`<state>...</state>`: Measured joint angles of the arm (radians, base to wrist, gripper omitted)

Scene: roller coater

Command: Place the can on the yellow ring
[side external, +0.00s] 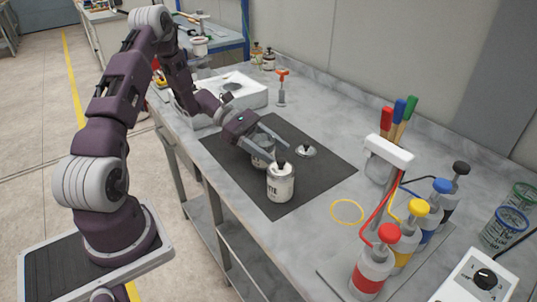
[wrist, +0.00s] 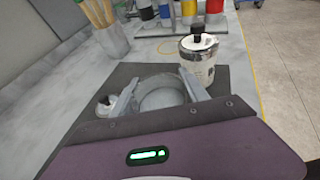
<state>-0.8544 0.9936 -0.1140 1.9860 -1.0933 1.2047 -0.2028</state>
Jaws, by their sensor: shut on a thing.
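My gripper (side external: 272,143) is low over the dark mat, with its fingers shut around an open grey can (side external: 262,159). In the wrist view, the can's round open top (wrist: 162,94) sits between the two fingers. I cannot tell whether its base touches the mat. A white labelled can (side external: 280,184) with a black knob on top stands just in front of it, partly hiding it; it also shows in the wrist view (wrist: 199,65). The thin yellow ring (side external: 347,201) lies flat and empty on the grey table, right of the mat.
A loose lid with a black knob (side external: 305,151) lies on the dark mat (side external: 325,173). Beyond the ring stand several coloured-top bottles (side external: 373,270), a white-topped stand (side external: 388,152) and a brush holder (side external: 377,170). A control box (side external: 475,281) is at the front right.

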